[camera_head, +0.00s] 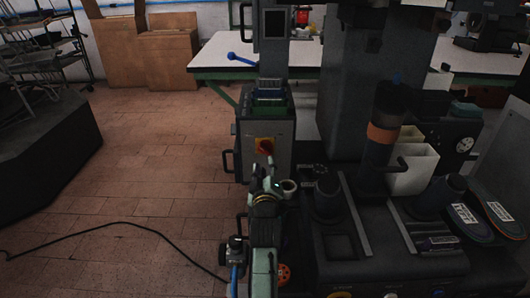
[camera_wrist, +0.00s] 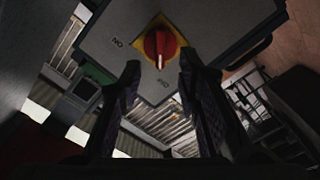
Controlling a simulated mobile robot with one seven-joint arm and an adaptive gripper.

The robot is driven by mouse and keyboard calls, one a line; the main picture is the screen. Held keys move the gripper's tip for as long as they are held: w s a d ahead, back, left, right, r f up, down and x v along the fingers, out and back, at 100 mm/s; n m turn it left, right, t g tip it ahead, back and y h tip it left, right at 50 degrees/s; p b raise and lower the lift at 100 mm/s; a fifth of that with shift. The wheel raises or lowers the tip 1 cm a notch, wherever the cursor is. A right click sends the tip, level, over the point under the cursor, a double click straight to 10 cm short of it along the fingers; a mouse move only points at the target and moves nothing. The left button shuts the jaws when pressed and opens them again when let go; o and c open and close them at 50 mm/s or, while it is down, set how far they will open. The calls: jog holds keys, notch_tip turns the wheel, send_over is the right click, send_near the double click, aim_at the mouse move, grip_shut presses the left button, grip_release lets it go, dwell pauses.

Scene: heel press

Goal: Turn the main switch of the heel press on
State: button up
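The main switch (camera_head: 265,146) is a red rotary knob on a yellow plate, on the front of a grey control box (camera_head: 281,157) of the heel press. In the wrist view the red knob (camera_wrist: 160,46) shows close up, between and beyond my fingertips, with its white mark pointing down in the picture. Labels stand beside it on the panel; one looks like "ON". My gripper (camera_wrist: 157,72) is open, with its two dark fingers apart on either side of the knob and nothing between them. In the head view my arm rises just below the box, and the fingertips are hard to make out.
The press body (camera_head: 345,240) with its posts stands right of my arm. A green-edged table (camera_head: 222,54) stands behind the box. A black cable (camera_head: 150,229) lies on the tiled floor, which is otherwise open at left.

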aim_at(265, 152)
jog(key=w+p, duration=0.1)
jog(key=w, duration=0.6)
jog(key=shift+w, duration=0.15)
jog(key=shift+c, duration=0.3)
grip_shut()
